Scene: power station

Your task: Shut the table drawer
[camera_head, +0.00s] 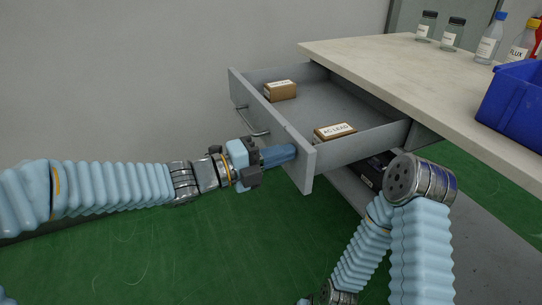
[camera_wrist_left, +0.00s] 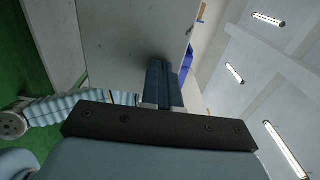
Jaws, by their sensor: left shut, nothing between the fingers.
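The grey table drawer (camera_head: 309,160) is pulled well out from under the light tabletop, and its front panel faces left. A metal bar handle (camera_head: 253,125) sits on the front panel. My left gripper (camera_head: 293,152) is shut and empty. Its fingertips are at the outer face of the front panel, right of the handle, near the panel's near end. In the left wrist view the closed fingers (camera_wrist_left: 164,72) point at the grey panel (camera_wrist_left: 130,35) and appear to touch it or nearly so. My right arm shows at the lower right; its gripper is not clearly visible.
The drawer holds two small cardboard boxes, one at the back (camera_head: 280,91) and one labelled AC LEAD (camera_head: 335,132). The tabletop (camera_head: 385,52) bears jars, bottles and a blue bin (camera_head: 515,105). A dark object (camera_head: 372,168) lies beneath the drawer. Green floor is free at the left.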

